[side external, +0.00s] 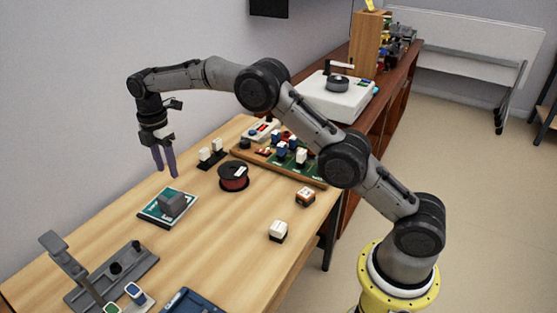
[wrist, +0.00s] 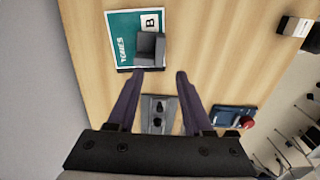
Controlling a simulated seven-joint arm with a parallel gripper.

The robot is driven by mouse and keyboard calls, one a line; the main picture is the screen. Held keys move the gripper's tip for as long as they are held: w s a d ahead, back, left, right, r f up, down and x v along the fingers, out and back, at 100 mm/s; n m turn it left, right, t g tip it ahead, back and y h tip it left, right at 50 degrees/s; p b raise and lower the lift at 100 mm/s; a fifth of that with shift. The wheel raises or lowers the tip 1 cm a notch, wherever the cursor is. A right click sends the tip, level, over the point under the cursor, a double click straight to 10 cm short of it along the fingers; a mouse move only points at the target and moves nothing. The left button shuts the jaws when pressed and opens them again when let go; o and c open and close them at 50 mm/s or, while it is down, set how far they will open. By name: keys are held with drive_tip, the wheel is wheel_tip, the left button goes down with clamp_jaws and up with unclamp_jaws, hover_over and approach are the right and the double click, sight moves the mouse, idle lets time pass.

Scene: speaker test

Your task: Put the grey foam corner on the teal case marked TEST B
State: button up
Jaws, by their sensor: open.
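The grey foam corner (side external: 172,204) rests on the teal case (side external: 152,212), which lies flat on the wooden table. In the wrist view the foam corner (wrist: 150,46) is an angular grey piece at the lower right part of the teal case (wrist: 122,32). A white label with a B shows above it; the other lettering is hard to read. My gripper (side external: 167,172) is open and empty, pointing down above the table, apart from the foam. In the wrist view the gripper (wrist: 160,75) has its two dark purple fingers spread just below the foam corner.
A grey stand (side external: 112,275) is at the near left, beside a blue tray (side external: 192,303). A dark red spool (side external: 233,177), small white blocks (side external: 278,231) and a board with several knobs (side external: 285,160) occupy the right and back. The table's middle front is clear.

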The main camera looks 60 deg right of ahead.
drive_tip(key=s+d+r+m+t, duration=0.2)
drive_tip(key=s+r+m, duration=0.3)
drive_tip(key=s+r, duration=0.45)
drive_tip(key=s+d+r+m+t, duration=0.1)
drive_tip(key=s+d+r+m, duration=0.25)
drive_tip(key=s+r, duration=0.65)
drive_tip(key=s+f+m+t, duration=0.1)
drive_tip(key=s+f+m, duration=0.2)
drive_tip(key=s, duration=0.8)
drive_tip(key=s+f+m+t, duration=0.1)
drive_tip(key=s+f+m, duration=0.3)
drive_tip(key=s, duration=0.8)
drive_tip(key=shift+s+d+m+t, duration=0.3)
drive_tip(key=shift+d+m, duration=0.15)
drive_tip(key=shift+m, duration=0.8)
